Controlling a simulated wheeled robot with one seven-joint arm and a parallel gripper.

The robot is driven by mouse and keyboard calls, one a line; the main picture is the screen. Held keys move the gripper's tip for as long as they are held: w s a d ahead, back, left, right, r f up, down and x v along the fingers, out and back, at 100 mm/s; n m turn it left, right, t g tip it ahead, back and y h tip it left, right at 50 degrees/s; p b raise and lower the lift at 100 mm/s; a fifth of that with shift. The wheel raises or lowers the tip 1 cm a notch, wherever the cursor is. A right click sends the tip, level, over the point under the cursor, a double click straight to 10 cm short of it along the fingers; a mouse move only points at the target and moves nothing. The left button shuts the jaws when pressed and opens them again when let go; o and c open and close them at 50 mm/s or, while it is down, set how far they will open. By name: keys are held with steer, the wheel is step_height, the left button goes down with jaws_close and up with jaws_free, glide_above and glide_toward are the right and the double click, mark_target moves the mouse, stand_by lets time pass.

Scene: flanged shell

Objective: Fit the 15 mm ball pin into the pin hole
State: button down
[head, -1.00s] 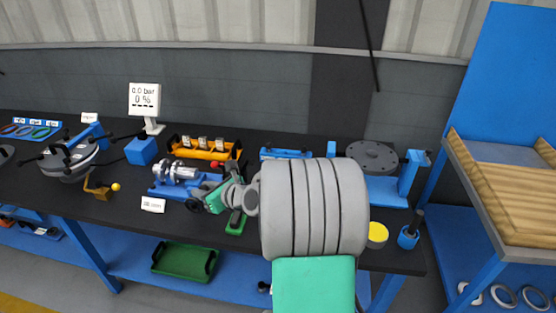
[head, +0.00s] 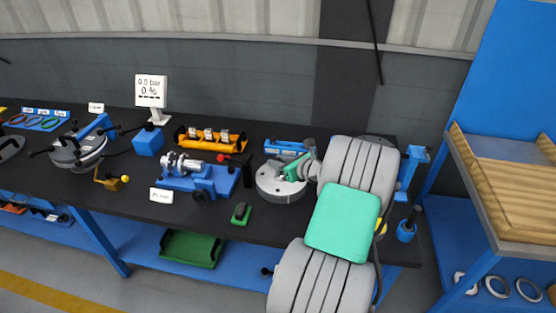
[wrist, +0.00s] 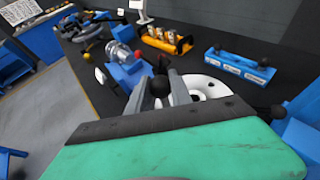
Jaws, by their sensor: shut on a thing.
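My gripper (head: 284,175) is over the grey round flanged part (head: 272,192) on the bench, with its fingers pointing toward that part. In the wrist view my gripper (wrist: 161,78) is shut on the ball pin, whose dark round ball (wrist: 160,86) shows between the two grey fingers. The pin's shank is hidden. The flanged part, pale with dark holes, also shows in the wrist view (wrist: 212,84), just beyond and right of the fingers. I cannot tell which opening is the pin hole or whether the pin touches the part.
A blue rack with white labels (wrist: 240,66) stands behind the flanged part. A blue fixture with a metal shaft (head: 195,178) stands to its left, near an orange tray (head: 210,140). A green block (head: 241,213) lies at the bench front. A blue post (head: 411,175) stands right of my arm.

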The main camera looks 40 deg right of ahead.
mark_target(279, 174)
steer(key=shift+f+b, duration=1.7)
steer(key=shift+f, duration=1.2)
steer(key=shift+p, duration=0.8)
steer(key=shift+f+b, duration=1.8)
steer(key=shift+f, duration=1.05)
steer(key=c, duration=1.1)
jaws_free()
steer(key=b+v, duration=0.1)
steer(key=v, duration=0.6)
steer(key=shift+s+r, duration=0.2)
steer(key=shift+s, duration=0.15)
